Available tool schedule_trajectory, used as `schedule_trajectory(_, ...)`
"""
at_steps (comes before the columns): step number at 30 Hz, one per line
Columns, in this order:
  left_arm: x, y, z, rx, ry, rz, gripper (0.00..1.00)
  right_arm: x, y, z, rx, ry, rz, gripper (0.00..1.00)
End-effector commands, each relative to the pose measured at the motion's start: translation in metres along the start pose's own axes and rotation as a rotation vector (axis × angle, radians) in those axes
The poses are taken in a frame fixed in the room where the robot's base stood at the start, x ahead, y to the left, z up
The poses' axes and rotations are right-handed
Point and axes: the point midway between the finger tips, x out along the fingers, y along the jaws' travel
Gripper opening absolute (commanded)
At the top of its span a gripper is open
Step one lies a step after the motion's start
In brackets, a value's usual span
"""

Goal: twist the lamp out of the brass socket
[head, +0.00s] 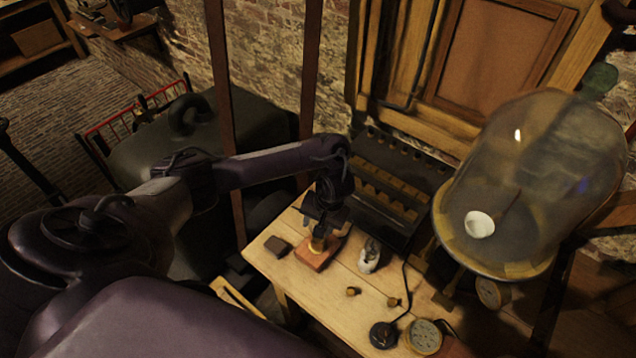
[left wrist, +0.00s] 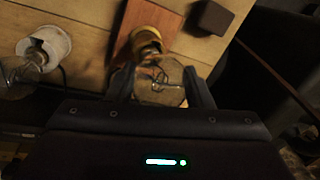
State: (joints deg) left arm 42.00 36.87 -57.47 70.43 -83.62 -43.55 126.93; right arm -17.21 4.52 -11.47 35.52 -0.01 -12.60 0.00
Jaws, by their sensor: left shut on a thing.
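The brass socket (left wrist: 146,38) is fixed on a reddish wooden block (left wrist: 165,20), which shows in the head view (head: 311,259) near the table's left edge. The clear glass lamp (left wrist: 160,82), with a dark filament support inside, is at the socket's mouth. My left gripper (left wrist: 160,90) is shut on the lamp's bulb, one finger on each side; in the head view the gripper (head: 322,226) is above the block and hides most of the lamp. I cannot tell how far the lamp's base is seated in the socket. My right gripper is not in view.
A second lamp with a white base (left wrist: 46,45) stands beside the block, also in the head view (head: 370,255). A small dark block (head: 277,246) is on the other side. A dark rack (head: 395,185) and a large glass jar (head: 535,180) stand behind and right. Small brass pieces (head: 353,291) lie in front.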

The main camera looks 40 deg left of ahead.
Motion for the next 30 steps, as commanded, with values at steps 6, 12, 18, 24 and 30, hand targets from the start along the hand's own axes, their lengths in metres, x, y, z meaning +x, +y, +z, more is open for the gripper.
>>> schedule_trajectory(6, 0.0, 0.0, 0.0, -0.131, -0.028, -0.001, 0.19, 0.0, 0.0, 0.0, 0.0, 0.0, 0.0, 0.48)
schedule_trajectory(12, 0.0, 0.0, 0.0, -0.131, -0.028, 0.0, 0.19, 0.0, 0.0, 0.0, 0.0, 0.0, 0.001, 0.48)
schedule_trajectory(18, -0.004, 0.0, -0.001, -0.127, -0.023, 0.002, 0.19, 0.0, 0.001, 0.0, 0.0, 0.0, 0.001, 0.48)
schedule_trajectory(24, -0.011, 0.0, -0.002, -0.126, -0.02, 0.004, 0.19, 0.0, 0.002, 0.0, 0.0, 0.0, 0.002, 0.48)
schedule_trajectory(30, -0.017, -0.001, -0.003, -0.125, -0.019, 0.005, 0.19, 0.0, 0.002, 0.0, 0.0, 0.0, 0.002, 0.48)
